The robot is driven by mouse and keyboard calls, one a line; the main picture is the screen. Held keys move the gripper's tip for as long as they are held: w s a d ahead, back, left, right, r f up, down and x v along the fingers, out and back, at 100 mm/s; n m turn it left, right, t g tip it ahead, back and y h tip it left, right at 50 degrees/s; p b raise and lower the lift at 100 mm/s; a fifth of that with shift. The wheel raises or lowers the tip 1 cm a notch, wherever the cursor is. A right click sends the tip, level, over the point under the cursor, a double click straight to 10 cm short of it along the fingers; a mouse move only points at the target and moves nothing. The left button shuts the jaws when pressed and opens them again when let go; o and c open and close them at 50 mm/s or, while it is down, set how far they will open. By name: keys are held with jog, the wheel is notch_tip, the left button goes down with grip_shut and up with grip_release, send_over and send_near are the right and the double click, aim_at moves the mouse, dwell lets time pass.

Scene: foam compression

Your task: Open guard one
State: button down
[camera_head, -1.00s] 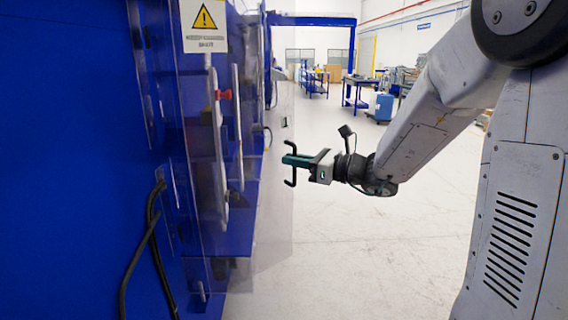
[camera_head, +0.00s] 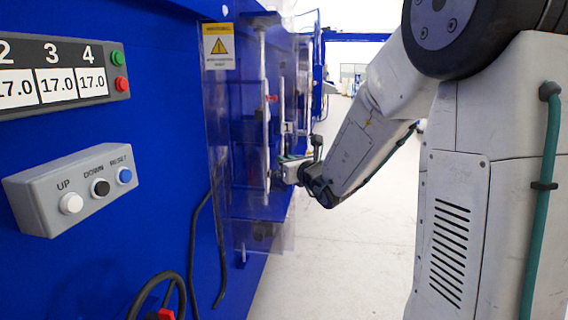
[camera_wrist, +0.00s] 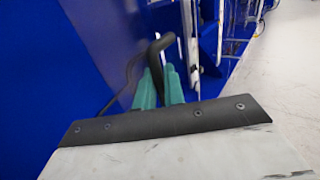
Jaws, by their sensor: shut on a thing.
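Guard one looks like the clear panel (camera_head: 240,222) on the blue machine in the head view, with a warning label at its top. My gripper (camera_head: 282,164) is at the panel's far side, right of the label. In the wrist view its teal fingers (camera_wrist: 158,92) are shut on the black handle (camera_wrist: 157,48), whose upper bend shows beyond the fingertips. The panel is see-through, so I cannot tell exactly how far it stands from the machine's frame.
A grey button box (camera_head: 75,190) and a number display (camera_head: 60,75) are on the blue machine front at left. Black cables (camera_head: 195,250) hang below. White floor (camera_head: 335,240) is free between the machine and my arm.

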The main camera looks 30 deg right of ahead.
jog(key=shift+a+r, duration=0.15)
jog(key=c, duration=1.8)
grip_release()
jog(key=shift+c, duration=0.2)
jog(key=s, duration=0.7)
jog(key=shift+s, duration=0.35)
